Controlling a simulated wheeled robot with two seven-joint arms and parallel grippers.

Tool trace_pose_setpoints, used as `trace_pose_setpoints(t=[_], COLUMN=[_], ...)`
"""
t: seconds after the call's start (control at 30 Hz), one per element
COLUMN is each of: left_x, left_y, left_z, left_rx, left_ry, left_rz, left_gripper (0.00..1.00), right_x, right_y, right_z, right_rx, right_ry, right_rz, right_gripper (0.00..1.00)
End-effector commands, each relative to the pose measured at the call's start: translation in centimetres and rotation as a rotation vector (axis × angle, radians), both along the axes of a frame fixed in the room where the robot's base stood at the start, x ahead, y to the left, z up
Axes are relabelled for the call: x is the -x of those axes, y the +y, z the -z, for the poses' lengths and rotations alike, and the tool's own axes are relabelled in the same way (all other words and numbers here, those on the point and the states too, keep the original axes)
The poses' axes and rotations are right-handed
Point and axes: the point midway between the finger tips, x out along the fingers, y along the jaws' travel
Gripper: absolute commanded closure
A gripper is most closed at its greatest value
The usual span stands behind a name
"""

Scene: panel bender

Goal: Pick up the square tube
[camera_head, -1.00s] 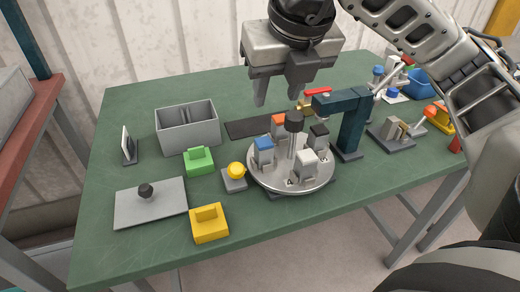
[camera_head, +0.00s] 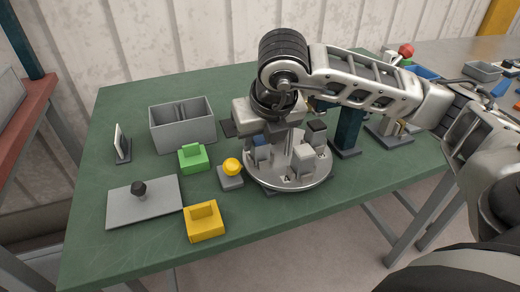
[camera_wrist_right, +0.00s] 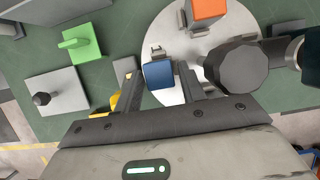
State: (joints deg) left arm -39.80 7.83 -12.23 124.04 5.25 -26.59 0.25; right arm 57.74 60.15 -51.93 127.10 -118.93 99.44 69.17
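I cannot tell for sure which thing is the square tube. A round grey turntable (camera_head: 268,178) holds several upright square pieces with coloured tops. The blue-topped piece (camera_wrist_right: 158,75) stands between the fingers of my right gripper (camera_wrist_right: 157,68) in the right wrist view. Those fingers are apart, one on each side of it; contact is not clear. In the head view the gripper (camera_head: 262,128) is low over the turntable's back left and partly hides the blue-topped piece (camera_head: 261,145). An orange-topped piece (camera_wrist_right: 208,10) is farther round. My left gripper is not in view.
A dark central post (camera_wrist_right: 240,68) stands close to my right gripper. A teal post (camera_head: 348,128) is right of the turntable. Left are a yellow ball on a grey base (camera_head: 231,168), green block (camera_head: 193,158), yellow block (camera_head: 204,223), grey bin (camera_head: 183,127) and knobbed plate (camera_head: 160,203).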

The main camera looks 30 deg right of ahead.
Motion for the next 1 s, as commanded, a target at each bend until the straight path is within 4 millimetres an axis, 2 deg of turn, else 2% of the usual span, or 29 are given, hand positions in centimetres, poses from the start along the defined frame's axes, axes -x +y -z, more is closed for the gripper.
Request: trace_pose_setpoints(t=[0.27,0.3,0.4,0.43,0.77,1.0], left_x=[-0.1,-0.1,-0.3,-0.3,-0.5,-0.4], left_y=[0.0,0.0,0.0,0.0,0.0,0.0], left_z=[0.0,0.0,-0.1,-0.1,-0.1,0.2], left_rx=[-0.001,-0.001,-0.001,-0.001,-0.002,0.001], left_ry=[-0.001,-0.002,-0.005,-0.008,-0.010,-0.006], left_rz=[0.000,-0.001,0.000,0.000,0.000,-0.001], left_gripper=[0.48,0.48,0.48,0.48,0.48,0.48], right_x=[-0.2,-0.2,-0.2,-0.2,-0.2,-0.3], right_y=[-0.1,-0.1,-0.1,-0.1,-0.1,0.0], right_z=[0.5,0.5,0.5,0.5,0.3,-1.9], right_rx=[0.000,0.000,0.000,0.000,-0.001,-0.001], right_ry=[0.000,0.000,0.000,0.000,-0.002,-0.008], right_rz=[0.000,0.000,0.000,0.000,0.001,0.000], right_gripper=[0.60,0.66,0.93,0.96,0.96,0.96])
